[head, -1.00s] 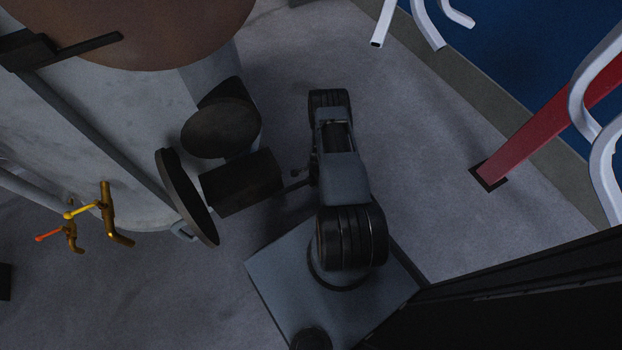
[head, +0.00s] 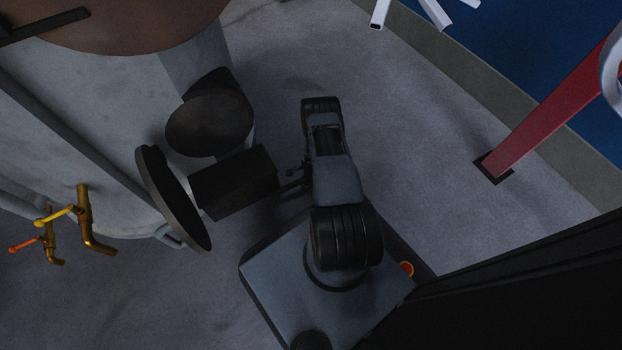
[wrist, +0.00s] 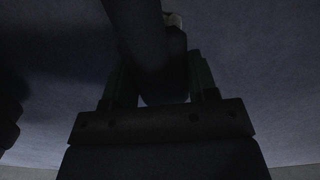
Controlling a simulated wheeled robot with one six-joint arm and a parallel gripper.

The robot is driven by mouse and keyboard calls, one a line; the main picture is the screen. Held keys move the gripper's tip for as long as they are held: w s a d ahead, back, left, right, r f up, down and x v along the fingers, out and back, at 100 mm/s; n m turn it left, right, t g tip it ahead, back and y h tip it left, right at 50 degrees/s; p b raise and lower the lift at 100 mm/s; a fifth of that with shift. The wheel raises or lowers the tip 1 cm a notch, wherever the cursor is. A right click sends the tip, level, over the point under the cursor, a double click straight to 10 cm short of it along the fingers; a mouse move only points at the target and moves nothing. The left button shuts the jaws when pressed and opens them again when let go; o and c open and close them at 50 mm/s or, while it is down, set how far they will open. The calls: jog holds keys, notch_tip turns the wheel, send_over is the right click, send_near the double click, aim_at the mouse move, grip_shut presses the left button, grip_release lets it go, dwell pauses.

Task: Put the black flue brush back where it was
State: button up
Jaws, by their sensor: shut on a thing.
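In the wrist view my gripper (wrist: 162,85) is shut on a dark thing, which I take to be the black flue brush (wrist: 163,65). A thick dark rod stretches up out of the frame above the jaws, with a small pale spot beside it. The picture is too dark to show bristles or to tell which end is held. In the head view my arm hides most of the gripper. A small dark piece sticks out left of my arm, close to a black box-shaped part, but I cannot tell what it is. The brush's former place cannot be made out.
A large grey drum (head: 90,120) with a brown top (head: 130,25) stands at left. A round door (head: 173,198) hangs open beside the black box (head: 233,182). Brass taps (head: 88,220) stick out lower left. A red post (head: 550,110) stands right; the floor between is clear.

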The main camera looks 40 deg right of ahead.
jog(key=shift+f, duration=0.1)
jog(key=o, duration=0.8)
